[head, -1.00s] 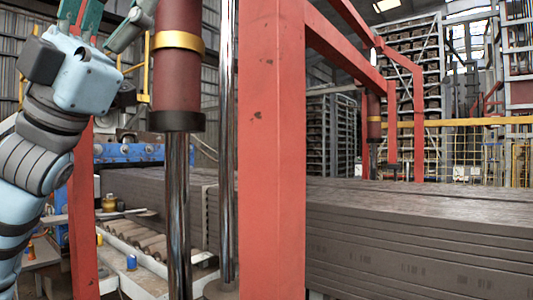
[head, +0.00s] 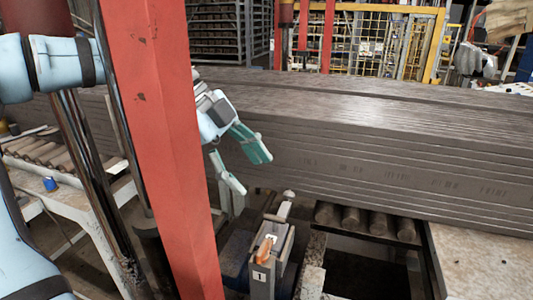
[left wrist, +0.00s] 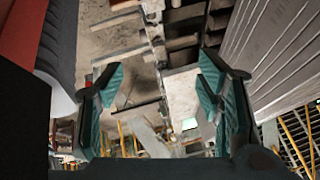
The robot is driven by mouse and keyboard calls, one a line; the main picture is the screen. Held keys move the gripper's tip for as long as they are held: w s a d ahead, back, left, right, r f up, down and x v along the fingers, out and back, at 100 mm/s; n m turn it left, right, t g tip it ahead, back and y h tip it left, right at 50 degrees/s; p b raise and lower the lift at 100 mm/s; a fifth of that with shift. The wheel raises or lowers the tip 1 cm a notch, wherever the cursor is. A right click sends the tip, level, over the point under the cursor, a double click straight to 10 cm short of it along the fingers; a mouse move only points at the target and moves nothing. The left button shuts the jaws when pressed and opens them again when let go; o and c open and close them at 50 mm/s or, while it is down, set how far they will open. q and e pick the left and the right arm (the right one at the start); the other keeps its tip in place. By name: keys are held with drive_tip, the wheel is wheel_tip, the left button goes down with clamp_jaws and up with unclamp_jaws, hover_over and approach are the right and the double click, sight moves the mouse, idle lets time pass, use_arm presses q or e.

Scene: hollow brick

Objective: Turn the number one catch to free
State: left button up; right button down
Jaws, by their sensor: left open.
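The number one catch (head: 264,250) is in the lower middle of the head view. It has an orange handle on a grey metal bracket, with a white label marked 1 on the front. My left gripper (head: 250,175) is open and empty, above and slightly left of the catch and apart from it. Its two teal fingers point down and to the right. In the left wrist view the open left gripper (left wrist: 157,92) shows a finger on each side with nothing between them. I cannot pick out the catch surely there. My right gripper is not in view.
A red post (head: 160,130) stands in front of my left arm and hides part of it. A long stack of grey planks (head: 370,140) lies behind the gripper and catch. Rollers (head: 365,221) and a concrete ledge (head: 480,262) are right of the catch.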

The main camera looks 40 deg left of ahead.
sight(260, 247)
use_arm(q)
drive_tip(key=d+f, duration=0.1)
drive_tip(key=f, duration=0.4)
drive_tip(key=d+f+n+g, duration=0.1)
drive_tip(key=f, duration=0.5)
drive_tip(key=d+f+n+g+y, duration=0.1)
drive_tip(key=f, duration=0.5)
drive_tip(key=shift+s+d, duration=0.2)
drive_tip(key=shift+s, duration=0.15)
drive_tip(key=shift+s+r, duration=0.1)
drive_tip(key=shift+c, duration=1.3)
drive_tip(key=shift+b, duration=0.35)
drive_tip(key=c, duration=0.9)
